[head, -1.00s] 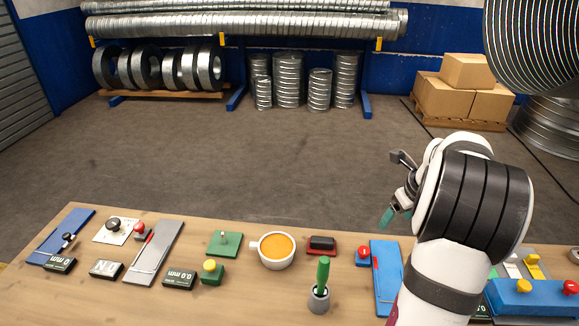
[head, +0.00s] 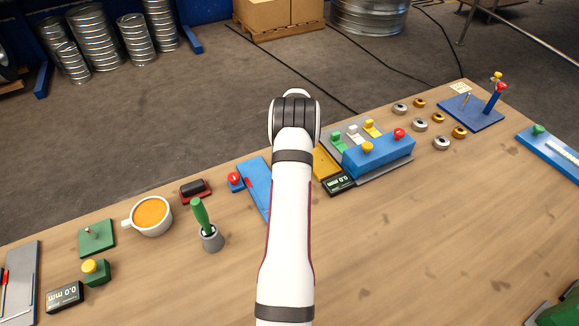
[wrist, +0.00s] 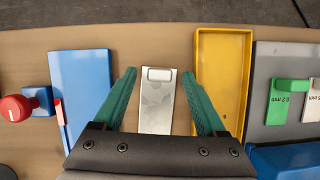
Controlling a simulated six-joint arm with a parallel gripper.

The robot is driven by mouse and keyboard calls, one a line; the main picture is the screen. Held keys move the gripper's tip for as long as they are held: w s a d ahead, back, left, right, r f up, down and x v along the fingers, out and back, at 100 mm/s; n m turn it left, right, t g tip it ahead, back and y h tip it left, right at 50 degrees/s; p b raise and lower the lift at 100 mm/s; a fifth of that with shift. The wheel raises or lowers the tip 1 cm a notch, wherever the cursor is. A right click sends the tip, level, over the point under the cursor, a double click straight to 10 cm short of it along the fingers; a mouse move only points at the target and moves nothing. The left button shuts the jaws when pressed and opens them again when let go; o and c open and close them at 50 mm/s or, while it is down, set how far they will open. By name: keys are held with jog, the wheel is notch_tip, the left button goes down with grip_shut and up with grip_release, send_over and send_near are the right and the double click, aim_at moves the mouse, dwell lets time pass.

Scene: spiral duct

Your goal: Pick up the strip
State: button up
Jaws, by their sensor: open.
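A flat silvery metal strip (wrist: 157,115) with a pale rounded rectangle near its far end lies on the wooden table in the wrist view. My gripper (wrist: 158,72) is open, with one green finger on each side of the strip and visible space between the fingers and the strip. I cannot tell how high the fingers are above the table. The near end of the strip is hidden behind the gripper body. In the head view my own arm hides the gripper and the strip.
A shallow yellow tray (wrist: 222,58) lies close to the right finger, and a blue plate (wrist: 80,80) is at left beside a red knob (wrist: 14,108). Further right are a grey plate (wrist: 272,133) and a green tag (wrist: 289,88). A cup (head: 150,215) stands further left.

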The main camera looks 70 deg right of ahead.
grip_shut()
dwell(0.4)
jog(key=shift+r, duration=0.35)
jog(key=r, duration=0.2)
jog(key=s+r, duration=0.1)
jog(key=r, duration=0.1)
jog(key=s+a+r, duration=0.2)
jog(key=s+r, duration=0.4)
jog(key=s, duration=0.4)
notch_tip(320, 180, up, 7)
jog(key=shift+s+a, duration=0.15)
jog(key=shift+a, duration=0.15)
jog(key=shift+r, duration=0.1)
